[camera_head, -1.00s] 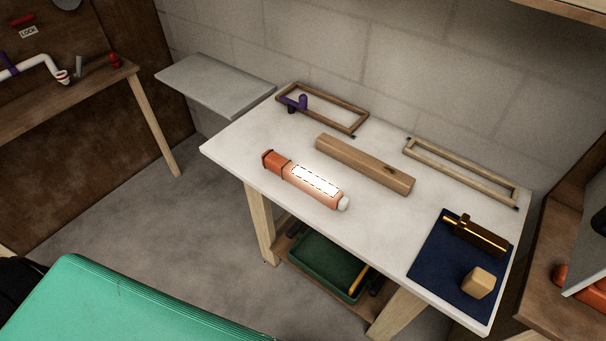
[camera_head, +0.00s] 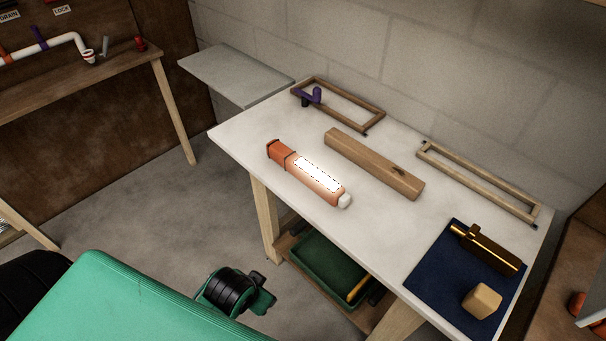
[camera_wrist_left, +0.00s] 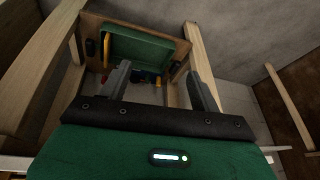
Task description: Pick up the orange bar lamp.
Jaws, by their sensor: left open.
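The orange bar lamp (camera_head: 309,174) lies on its side on the white-topped table near the front left edge in the head view. It has a glowing white panel, a darker orange end at the left and a white knob at the right end. Nothing touches it. In the left wrist view my left gripper (camera_wrist_left: 160,88) is open and empty, its two grey fingers spread apart. It faces the lower shelf under the table, and the lamp does not show in that view. My right gripper is not in view.
A wooden block (camera_head: 374,163) lies just behind the lamp. Two wooden frames (camera_head: 478,182) lie along the wall side. A blue mat (camera_head: 437,279) at the right holds a brass-and-brown tool and a tan block. A green tray (camera_head: 327,268) sits on the shelf below.

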